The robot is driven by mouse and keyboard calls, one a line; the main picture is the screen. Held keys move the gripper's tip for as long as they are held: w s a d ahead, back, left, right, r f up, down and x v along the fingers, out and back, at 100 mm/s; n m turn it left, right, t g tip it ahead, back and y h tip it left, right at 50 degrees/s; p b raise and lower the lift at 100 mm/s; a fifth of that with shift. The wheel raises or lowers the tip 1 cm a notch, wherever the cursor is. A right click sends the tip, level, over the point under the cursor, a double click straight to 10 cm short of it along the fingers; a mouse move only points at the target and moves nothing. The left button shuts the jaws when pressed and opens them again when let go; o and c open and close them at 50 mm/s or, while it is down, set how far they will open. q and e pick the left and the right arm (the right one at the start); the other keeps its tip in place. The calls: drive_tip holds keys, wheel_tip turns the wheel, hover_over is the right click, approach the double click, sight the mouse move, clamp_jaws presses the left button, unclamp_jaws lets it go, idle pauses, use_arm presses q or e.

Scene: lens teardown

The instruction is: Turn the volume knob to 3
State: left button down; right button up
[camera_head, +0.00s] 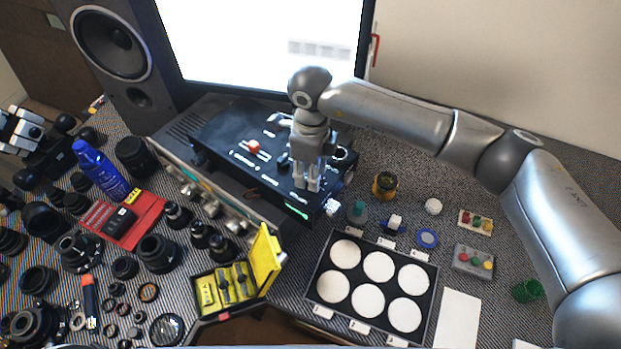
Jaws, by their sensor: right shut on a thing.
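A black control box (225,137) with printed white markings and several controls lies on top of a grey device below the screen. My right gripper (306,184) points down at the right part of its top panel. Its fingers are shut on a small knob there, which they mostly hide. The number the knob points to cannot be read. A red knob (253,146) stands further left on the same panel. A green lit display (296,211) shows on the front edge below my right gripper. My left gripper is not in view.
A speaker (112,50) stands at the back left beside the screen (262,40). Many lenses and a blue bottle (100,168) crowd the left. An open yellow case (265,258) and a tray of white discs (378,328) lie in front. Small parts lie at right.

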drive_tip(key=m+b, duration=0.6)
drive_tip(key=shift+w+f, duration=0.1)
drive_tip(key=shift+f, duration=0.15)
drive_tip(key=m+b, duration=0.3)
drive_tip(key=shift+d+r+m, duration=0.1)
drive_tip(key=shift+m, duration=0.2)
drive_tip(key=shift+r+m+b, duration=0.15)
drive_tip(key=shift+m+b, duration=0.9)
drive_tip(key=shift+m, duration=0.25)
drive_tip(key=o, duration=1)
drive_tip(key=shift+o, duration=0.2)
drive_tip(key=shift+r, duration=0.1)
